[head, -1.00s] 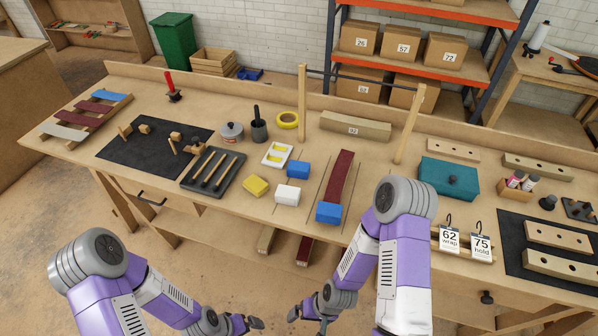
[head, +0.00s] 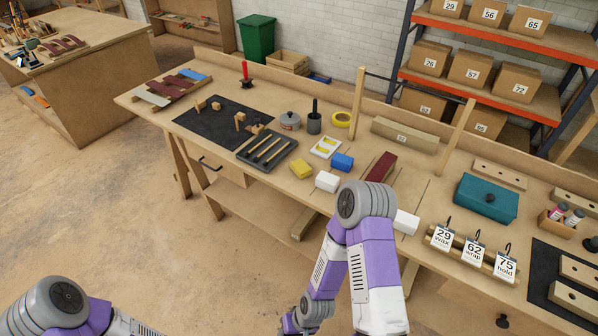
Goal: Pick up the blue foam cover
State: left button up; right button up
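A small blue block (head: 342,162), likely the blue foam cover, sits on the workbench behind a white block (head: 327,181) and to the right of a yellow block (head: 301,169). It is in plain view, with no gripper near it. My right arm stands in front of the bench and hides the near end of a dark red strip (head: 381,166). Part of my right gripper (head: 288,326) shows low at the bottom edge, well below the bench top; its fingers are too unclear to judge. My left arm is at the bottom left, with its gripper out of frame.
Another white block (head: 406,222) lies right of my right arm. A black tool tray (head: 267,151), a wooden frame (head: 357,104), a teal box (head: 486,197) and hanging number cards (head: 473,250) occupy the bench (head: 233,81). The floor (head: 110,180) at left is clear.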

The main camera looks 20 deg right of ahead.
aim_at(344, 163)
jog(key=u, duration=0.6)
jog(key=i, duration=0.35)
jog(key=z, duration=0.7)
jog(key=i, duration=0.65)
jog(key=z, duration=0.75)
